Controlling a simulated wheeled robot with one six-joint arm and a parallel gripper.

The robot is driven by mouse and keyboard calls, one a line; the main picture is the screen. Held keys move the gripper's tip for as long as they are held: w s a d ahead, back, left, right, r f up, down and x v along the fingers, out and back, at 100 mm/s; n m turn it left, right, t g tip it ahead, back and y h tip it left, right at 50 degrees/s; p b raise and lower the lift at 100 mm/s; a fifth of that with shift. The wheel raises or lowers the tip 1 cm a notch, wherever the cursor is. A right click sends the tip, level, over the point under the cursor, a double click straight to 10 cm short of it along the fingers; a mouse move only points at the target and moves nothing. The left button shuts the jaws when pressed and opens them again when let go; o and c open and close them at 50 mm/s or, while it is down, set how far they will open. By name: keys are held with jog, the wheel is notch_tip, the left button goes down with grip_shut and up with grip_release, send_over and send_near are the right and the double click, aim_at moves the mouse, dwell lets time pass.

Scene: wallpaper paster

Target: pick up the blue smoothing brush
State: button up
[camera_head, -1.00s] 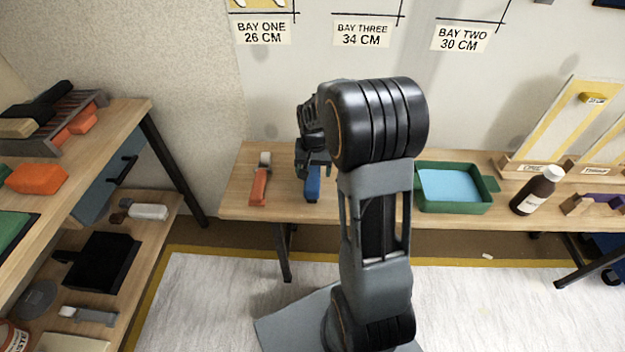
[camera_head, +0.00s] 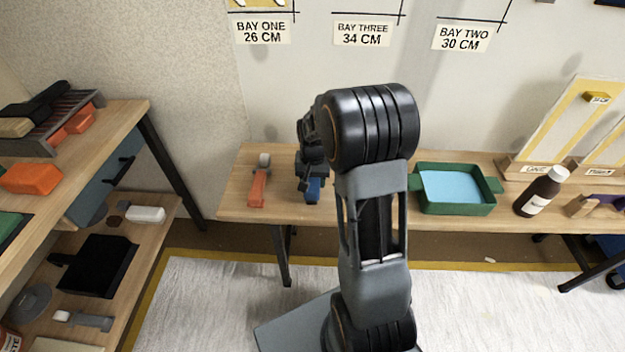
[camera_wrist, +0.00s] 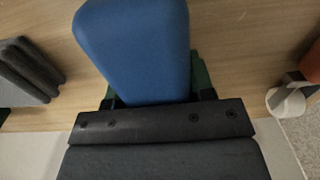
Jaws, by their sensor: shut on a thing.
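The blue smoothing brush (camera_head: 312,191) is at the left part of the wall-side bench, in the head view partly hidden by my gripper (camera_head: 313,178). In the wrist view the blue brush (camera_wrist: 135,45) fills the upper middle, its blue body reaching into my gripper (camera_wrist: 160,98). The dark fingertips show on either side of it. My gripper is shut on the brush. I cannot tell whether the brush touches the bench top or is slightly above it.
An orange-handled tool (camera_head: 258,188) lies on the bench (camera_head: 237,207) left of the brush. To the right are a green tray (camera_head: 456,208) of light blue liquid and a dark bottle (camera_head: 540,190). Shelves with several tools stand at far left. The wall rises behind the bench.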

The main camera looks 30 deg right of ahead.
jog(key=c, duration=0.3)
jog(key=shift+c, duration=0.2)
jog(key=shift+r, duration=0.45)
notch_tip(320, 180, up, 2)
jog(key=shift+r+p, duration=0.15)
jog(key=shift+p, duration=0.45)
jog(key=s+r+p, duration=0.4)
jog(key=s+r, duration=0.5)
jog(key=s, duration=0.5)
jog(key=shift+d+r, duration=0.4)
